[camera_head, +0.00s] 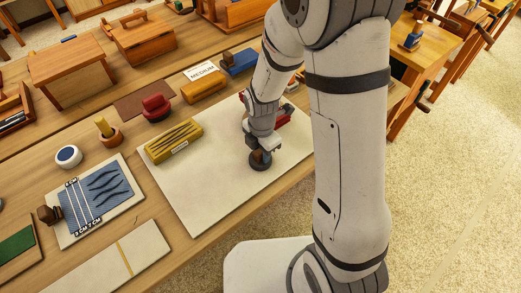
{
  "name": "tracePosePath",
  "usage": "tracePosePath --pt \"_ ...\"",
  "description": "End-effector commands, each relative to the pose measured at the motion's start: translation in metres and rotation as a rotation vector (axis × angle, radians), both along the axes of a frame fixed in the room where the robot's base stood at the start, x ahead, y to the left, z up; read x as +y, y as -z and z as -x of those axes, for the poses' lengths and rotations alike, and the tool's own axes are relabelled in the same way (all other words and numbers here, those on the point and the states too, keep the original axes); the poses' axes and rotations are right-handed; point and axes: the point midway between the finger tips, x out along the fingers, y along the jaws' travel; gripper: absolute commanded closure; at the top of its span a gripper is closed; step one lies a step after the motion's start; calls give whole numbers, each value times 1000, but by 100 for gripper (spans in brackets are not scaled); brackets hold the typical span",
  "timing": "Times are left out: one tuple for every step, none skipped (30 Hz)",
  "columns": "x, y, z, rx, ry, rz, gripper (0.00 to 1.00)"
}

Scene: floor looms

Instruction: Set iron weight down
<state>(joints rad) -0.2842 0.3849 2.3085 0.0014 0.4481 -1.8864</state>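The iron weight (260,163) is a dark, round piece with a brown upper part. It is in the head view, over the right part of a pale board (205,195) on the wooden table. My gripper (262,149) points down at the top of the weight and partly covers it. The fingers are too small and dark to show whether they are shut on it. I cannot tell whether the weight's underside touches the board.
A yellow block with dark strands (174,141) lies on the board's far left. A red item (280,118) is partly hidden behind my arm. A blue sample board (97,198) is at left. The pale board's near left is clear.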

Motion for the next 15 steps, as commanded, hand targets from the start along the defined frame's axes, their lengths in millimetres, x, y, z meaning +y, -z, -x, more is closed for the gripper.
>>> tracePosePath --pt "0 0 0 0 0 0 64" --pt "0 0 0 0 0 0 61" --pt "0 0 0 0 0 0 58" --pt "0 0 0 0 0 0 56" --pt "0 0 0 0 1 0 53" --pt "0 0 0 0 1 0 51" --pt "0 0 0 0 1 0 51" --pt "0 0 0 0 1 0 51" --pt "0 0 0 0 1 0 51" --pt "0 0 0 0 1 0 51" --pt "0 0 0 0 1 0 51" --pt "0 -1 0 0 1 0 51" --pt "0 -1 0 0 1 0 51" --pt "-1 -2 0 0 1 0 51" --pt "-1 -5 0 0 1 0 51"
